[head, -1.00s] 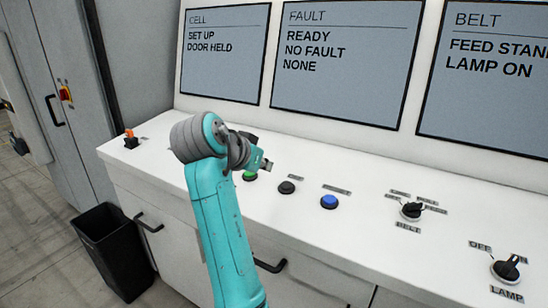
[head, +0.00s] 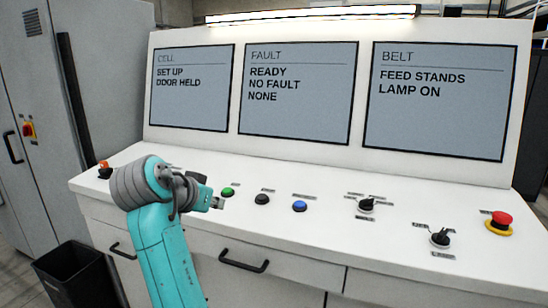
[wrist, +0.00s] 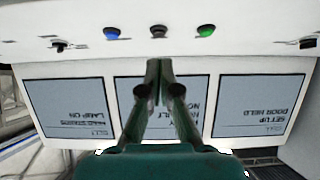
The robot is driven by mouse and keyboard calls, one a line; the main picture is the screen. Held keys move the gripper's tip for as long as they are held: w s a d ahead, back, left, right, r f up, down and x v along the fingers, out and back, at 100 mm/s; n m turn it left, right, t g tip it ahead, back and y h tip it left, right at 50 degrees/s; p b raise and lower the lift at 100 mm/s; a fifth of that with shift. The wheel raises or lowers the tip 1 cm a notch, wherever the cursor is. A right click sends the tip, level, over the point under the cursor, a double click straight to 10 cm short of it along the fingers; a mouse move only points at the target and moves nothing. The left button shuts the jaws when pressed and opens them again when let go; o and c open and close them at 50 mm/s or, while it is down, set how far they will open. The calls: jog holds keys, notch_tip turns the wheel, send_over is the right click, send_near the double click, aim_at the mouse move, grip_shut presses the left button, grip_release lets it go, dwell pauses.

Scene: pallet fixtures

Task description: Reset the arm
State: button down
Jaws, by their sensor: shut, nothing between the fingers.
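My teal arm (head: 168,255) rises in front of the white console (head: 300,222) in the head view. My gripper (head: 217,203) is shut and empty, pointing right just in front of the green button (head: 228,191). In the wrist view my gripper (wrist: 160,66) shows both fingers together, with nothing between them. A black button (head: 262,199) and a blue button (head: 299,206) sit to the right of the green one. The wrist view shows the console upside down, with the green button (wrist: 206,30), black button (wrist: 158,31) and blue button (wrist: 111,33).
The belt knob (head: 366,205), lamp knob (head: 440,237) and red emergency stop (head: 500,222) are further right. An orange-topped switch (head: 104,169) is at the left end. The screens (head: 295,95) read SET UP, DOOR HELD; READY, NO FAULT, NONE; FEED STANDS, LAMP ON. A black bin (head: 75,278) stands lower left.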

jog(key=s+d+f+n+t+y, duration=0.15)
jog(key=d+f, duration=0.35)
jog(key=f, duration=0.8)
jog(key=d+f+n, duration=0.2)
jog(key=d+f, duration=0.3)
jog(key=f, duration=0.7)
jog(key=s+d+f+n+y, duration=0.1)
jog(key=s+d+f, duration=0.45)
jog(key=f, duration=0.25)
jog(key=s+d+f+n+y, duration=0.1)
jog(key=s+d+f, duration=0.4)
jog(key=s+f, duration=0.25)
jog(key=s+d+f+t+y, duration=0.15)
jog(key=s+d, duration=0.25)
jog(key=s, duration=0.7)
jog(key=s+d+f, duration=0.2)
jog(key=s+d, duration=0.1)
jog(key=s, duration=0.7)
jog(key=s+d+r+t, duration=0.1)
jog(key=s+d+r, duration=0.1)
jog(key=s+r, duration=0.4)
jog(key=s+d+r+m+h, duration=0.1)
jog(key=s+r, duration=0.5)
jog(key=s, duration=0.8)
jog(key=shift+d+r+t, duration=0.15)
jog(key=shift+d+t, duration=0.25)
jog(key=shift+d, duration=0.25)
jog(key=shift+m, duration=0.25)
